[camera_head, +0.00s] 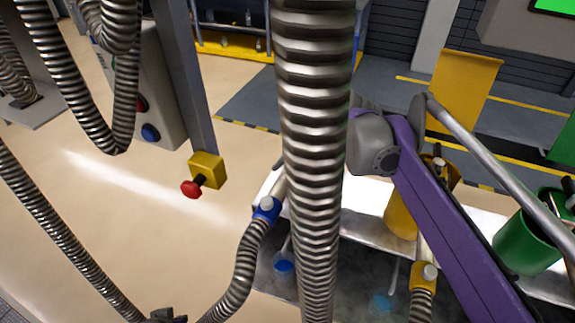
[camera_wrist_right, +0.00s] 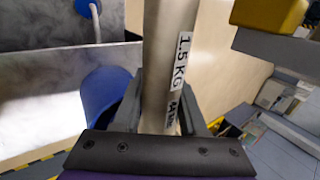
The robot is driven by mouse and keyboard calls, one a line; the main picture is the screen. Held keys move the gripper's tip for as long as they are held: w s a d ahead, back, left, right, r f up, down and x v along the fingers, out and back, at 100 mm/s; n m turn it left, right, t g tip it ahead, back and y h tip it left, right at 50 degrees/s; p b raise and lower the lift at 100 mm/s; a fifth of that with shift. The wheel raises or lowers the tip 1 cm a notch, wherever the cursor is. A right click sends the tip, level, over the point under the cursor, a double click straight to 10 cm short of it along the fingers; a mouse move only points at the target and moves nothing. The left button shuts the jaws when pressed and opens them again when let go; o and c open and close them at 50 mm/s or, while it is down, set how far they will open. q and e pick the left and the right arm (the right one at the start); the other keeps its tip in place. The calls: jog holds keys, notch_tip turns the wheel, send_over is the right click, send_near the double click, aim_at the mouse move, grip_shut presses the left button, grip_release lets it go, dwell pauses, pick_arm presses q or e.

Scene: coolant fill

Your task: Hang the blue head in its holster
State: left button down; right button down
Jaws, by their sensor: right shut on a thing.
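The blue head (camera_head: 266,208) has a blue collar and a pale body, with a ribbed metal hose below it, left of the big hose in the head view. My right gripper (camera_wrist_right: 158,110) is shut on a pale tube (camera_wrist_right: 168,40) labelled "1.5 KG" in the right wrist view; it appears to be the head's body. In the head view that gripper is mostly hidden behind the big hose. A blue rounded part (camera_wrist_right: 105,95) lies just left of the fingers; I cannot tell whether it is the holster. My left gripper is not in view.
A thick ribbed hose (camera_head: 315,130) hangs across the middle. A yellow block with a red knob (camera_head: 192,188) sits on a post at left. A yellow head (camera_head: 424,274) and green bucket (camera_head: 525,245) stand at right. Open floor (camera_head: 110,215) lies left.

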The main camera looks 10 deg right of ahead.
jog(key=shift+f, duration=0.6)
dwell(1.9)
jog(key=shift+f+b, duration=0.8)
jog(key=shift+f, duration=1.05)
dwell(0.3)
jog(key=shift+c, duration=1.9)
grip_release()
jog(key=v, duration=1.1)
jog(key=shift+p, duration=0.4)
